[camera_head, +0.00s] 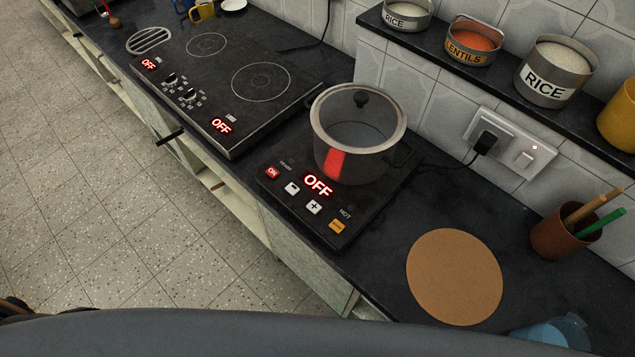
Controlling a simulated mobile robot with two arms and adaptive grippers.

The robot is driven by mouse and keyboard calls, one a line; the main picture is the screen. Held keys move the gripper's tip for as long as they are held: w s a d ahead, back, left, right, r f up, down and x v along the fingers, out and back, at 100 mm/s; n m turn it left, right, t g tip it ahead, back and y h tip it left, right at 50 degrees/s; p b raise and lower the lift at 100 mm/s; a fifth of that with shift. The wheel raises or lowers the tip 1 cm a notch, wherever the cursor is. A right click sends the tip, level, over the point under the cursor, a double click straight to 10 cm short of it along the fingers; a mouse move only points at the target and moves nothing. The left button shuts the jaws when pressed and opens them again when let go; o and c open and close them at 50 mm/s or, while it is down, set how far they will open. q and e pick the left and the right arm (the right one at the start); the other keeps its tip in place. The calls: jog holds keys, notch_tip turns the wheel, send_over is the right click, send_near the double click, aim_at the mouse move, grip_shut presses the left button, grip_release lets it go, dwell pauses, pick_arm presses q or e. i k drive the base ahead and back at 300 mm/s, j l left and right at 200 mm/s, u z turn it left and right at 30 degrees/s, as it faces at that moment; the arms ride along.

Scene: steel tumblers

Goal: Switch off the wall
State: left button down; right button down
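A white wall socket plate (499,143) is on the tiled wall at the right, below the shelf. A black plug (486,142) sits in its left part, with a dark cable running down to the counter. A white rocker switch (523,159) is on its right part, with a small lit indicator (534,147) just above. Which way the rocker is pressed is too small to tell. Neither gripper can be made out.
A lidded glass pot (352,130) stands on an induction hob (336,225) showing OFF. A cork mat (455,277) and a brown pencil cup (565,238) are on the counter below the socket. A shelf (500,80) with labelled tins overhangs the socket.

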aim_at(523, 160)
jog(key=z, duration=1.1)
jog(key=k+l+u, duration=0.15)
jog(key=l, duration=0.2)
jog(key=k+l+u, duration=0.2)
jog(key=i+l, duration=0.05)
jog(key=l, duration=0.05)
